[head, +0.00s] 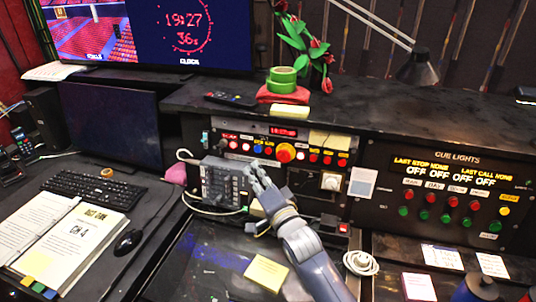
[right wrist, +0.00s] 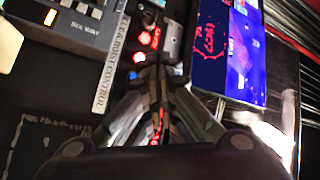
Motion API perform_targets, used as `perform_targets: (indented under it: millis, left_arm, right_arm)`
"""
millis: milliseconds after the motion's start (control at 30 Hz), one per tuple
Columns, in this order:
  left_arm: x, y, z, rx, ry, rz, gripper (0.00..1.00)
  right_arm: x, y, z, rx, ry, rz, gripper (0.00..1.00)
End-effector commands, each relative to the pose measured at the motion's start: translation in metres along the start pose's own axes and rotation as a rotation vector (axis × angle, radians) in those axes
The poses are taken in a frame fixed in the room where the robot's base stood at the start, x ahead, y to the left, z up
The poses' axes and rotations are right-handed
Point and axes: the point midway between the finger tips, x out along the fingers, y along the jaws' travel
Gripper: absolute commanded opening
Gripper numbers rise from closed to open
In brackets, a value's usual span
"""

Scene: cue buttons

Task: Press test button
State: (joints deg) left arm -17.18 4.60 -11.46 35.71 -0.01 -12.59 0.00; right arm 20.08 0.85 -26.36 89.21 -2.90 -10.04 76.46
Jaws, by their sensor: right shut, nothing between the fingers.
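My right gripper (head: 256,172) is shut and empty, in front of the desk's control panel beside a grey keypad unit (head: 224,184). In the right wrist view its fingers (right wrist: 158,75) are together, and lit red buttons (right wrist: 145,39) show beyond them. The panel has a row of small buttons, with a large orange-red knob (head: 285,153) in the middle. The cue lights panel (head: 455,165) at right has red buttons (head: 450,201) above green buttons (head: 445,218), and a yellow button (head: 503,211). I cannot read which button is labelled test. My left gripper is not in view.
A keyboard (head: 94,189), open binder (head: 62,240) and mouse (head: 128,242) lie on the left desk. Green tape rolls (head: 281,78) and a lamp (head: 417,70) stand on the upper ledge.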

Motion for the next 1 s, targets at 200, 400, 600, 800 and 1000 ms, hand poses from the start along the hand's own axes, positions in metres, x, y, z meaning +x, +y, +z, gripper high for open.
perform_targets:
  millis: [200,400,600,800,1000]
  left_arm:
    - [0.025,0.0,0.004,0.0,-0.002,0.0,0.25]
    - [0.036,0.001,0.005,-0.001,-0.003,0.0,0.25]
    - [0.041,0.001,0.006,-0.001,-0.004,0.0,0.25]
    - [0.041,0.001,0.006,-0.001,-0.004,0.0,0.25]
    - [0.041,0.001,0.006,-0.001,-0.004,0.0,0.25]
  right_arm:
    - [0.022,0.021,-0.016,-0.005,0.002,-0.001,0.0]
    - [0.039,0.032,-0.028,-0.004,0.0,0.001,0.0]
    - [0.048,0.035,-0.035,-0.002,0.001,0.0,0.0]
    - [0.049,0.036,-0.037,-0.001,0.001,0.001,0.0]
    - [0.049,0.036,-0.037,-0.001,0.001,0.001,0.0]
